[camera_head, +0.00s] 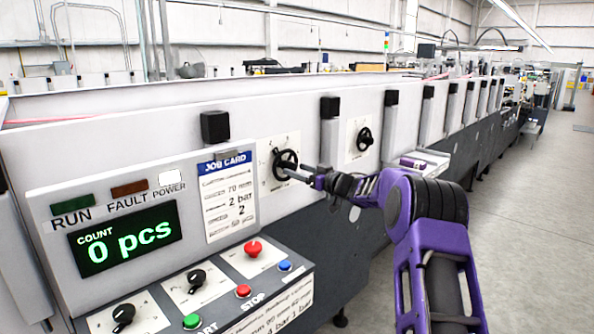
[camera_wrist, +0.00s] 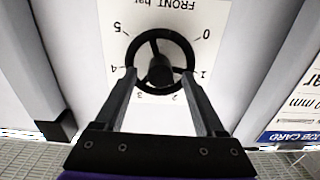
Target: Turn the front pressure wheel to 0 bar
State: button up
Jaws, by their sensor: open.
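The front pressure wheel (camera_head: 281,157) is a black spoked handwheel on a white dial plate on the machine's side. In the wrist view the wheel (camera_wrist: 153,41) appears upside down, under the label "FRONT bar", with scale marks 0 to 5 around it. I cannot tell which mark it is set to. My gripper (camera_head: 298,173) reaches the wheel from the right in the head view. In the wrist view my gripper (camera_wrist: 160,75) is open, with one finger at each side of the wheel's near rim, by the 4 and the 1. Contact with the rim is unclear.
A second black handwheel (camera_head: 365,139) sits further along the machine. The job card (camera_head: 228,196) left of the front wheel reads 2 bar. Below it are a red emergency button (camera_head: 253,248) and several other controls. The display (camera_head: 125,238) reads 0 pcs. Open floor lies right.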

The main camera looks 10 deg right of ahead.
jog(key=shift+w+a, duration=0.3)
jog(key=shift+w, duration=0.05)
grip_shut()
